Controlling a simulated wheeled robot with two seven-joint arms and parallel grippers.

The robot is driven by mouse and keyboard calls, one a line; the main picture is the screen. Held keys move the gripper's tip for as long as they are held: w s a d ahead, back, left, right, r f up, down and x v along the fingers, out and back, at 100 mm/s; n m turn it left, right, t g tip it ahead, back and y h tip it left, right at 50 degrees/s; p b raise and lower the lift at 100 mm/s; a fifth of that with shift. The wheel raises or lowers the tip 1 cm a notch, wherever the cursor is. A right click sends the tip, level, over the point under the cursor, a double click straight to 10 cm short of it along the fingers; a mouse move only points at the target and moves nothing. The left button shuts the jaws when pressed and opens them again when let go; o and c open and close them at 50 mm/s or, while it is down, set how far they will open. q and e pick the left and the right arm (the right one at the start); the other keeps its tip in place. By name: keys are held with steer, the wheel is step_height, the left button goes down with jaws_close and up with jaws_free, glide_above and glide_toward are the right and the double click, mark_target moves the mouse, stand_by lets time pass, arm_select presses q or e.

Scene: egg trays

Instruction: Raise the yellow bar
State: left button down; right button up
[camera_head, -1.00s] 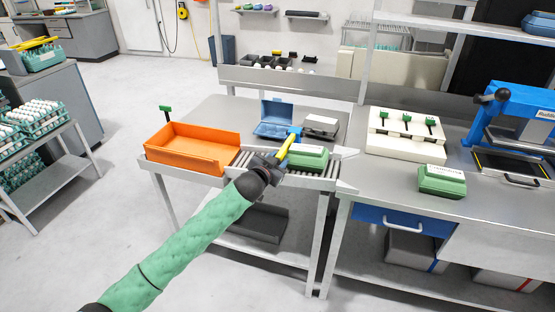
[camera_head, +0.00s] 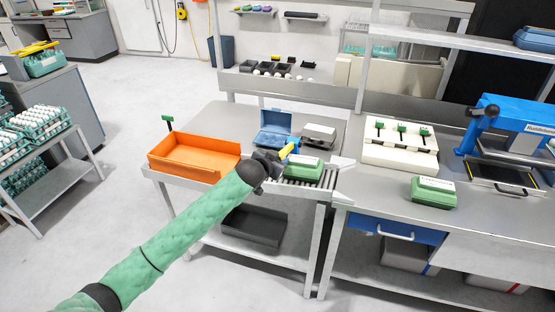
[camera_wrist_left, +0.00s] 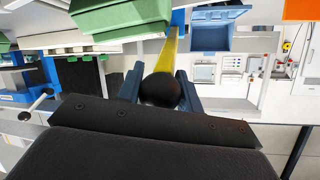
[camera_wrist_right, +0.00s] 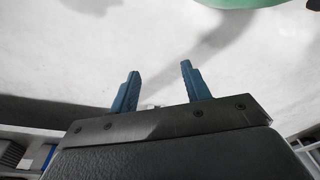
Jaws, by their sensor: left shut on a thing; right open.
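The yellow bar (camera_head: 288,151) juts out beyond my left gripper (camera_head: 270,160) in the head view and looks short from there. In the left wrist view the yellow bar (camera_wrist_left: 168,56) runs away from a black round knob (camera_wrist_left: 160,90). The blue fingers of my left gripper are shut around this knob. My right gripper (camera_wrist_right: 158,78) is open and empty in the right wrist view, above pale floor. It does not show in the head view.
A green egg carton (camera_head: 297,167) sits on the rollers close to the bar. An orange tray (camera_head: 190,168) stands left of it. An open blue carton (camera_head: 275,137) and a grey carton (camera_head: 318,134) are behind. A blue press (camera_head: 512,128) stands on the right bench.

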arm_select(q)
steer(key=r, duration=0.1)
steer(key=w+r+p, duration=0.1)
steer(key=r+p, duration=0.1)
steer(key=shift+w+d+r, duration=0.15)
steer(key=shift+d+r, duration=0.1)
steer(key=shift+d, duration=0.1)
steer(key=shift+w+d+r+p, duration=0.1)
steer(key=shift+w+r+p, duration=0.25)
steer(key=shift+r+p, duration=0.25)
steer(key=w+d+r, duration=0.3)
steer(key=w+r, duration=0.6)
steer(key=w, duration=0.2)
steer(key=shift+w+d, duration=0.35)
arm_select(e)
steer(key=s+d+f, duration=0.3)
steer(key=s+f, duration=0.1)
steer(key=f, duration=0.3)
steer(key=shift+d+f+t, duration=0.25)
steer(key=shift+t, duration=0.05)
steer(key=shift+w, duration=0.15)
arm_select(q)
steer(key=c, duration=1.2)
jaws_free()
steer(key=shift+o, duration=1.2)
steer(key=shift+w, duration=0.2)
arm_select(e)
steer(key=shift+w+a, duration=0.15)
